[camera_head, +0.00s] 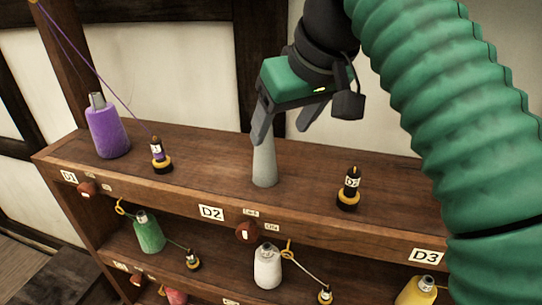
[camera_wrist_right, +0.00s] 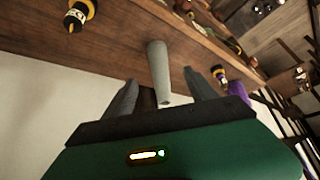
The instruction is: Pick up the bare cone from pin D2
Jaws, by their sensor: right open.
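The bare grey cone (camera_head: 264,164) stands upright on the top shelf behind the D2 label (camera_head: 211,213). No thread shows on it. The pin under it is hidden. My right gripper (camera_head: 281,136) is open above the cone in the head view, with one finger overlapping the cone's top. In the right wrist view the cone (camera_wrist_right: 158,70) shows between the two open fingers (camera_wrist_right: 160,92), with its narrow end toward the gripper. I cannot tell whether a finger touches it. My left gripper is not in view.
A purple wound cone (camera_head: 107,132) stands at the left by D1. Small black-and-yellow fittings stand on the top shelf (camera_head: 160,157), one to the cone's right (camera_head: 348,190). Green (camera_head: 149,235), white (camera_head: 267,268) and yellow (camera_head: 416,292) cones sit lower. A purple thread runs up left.

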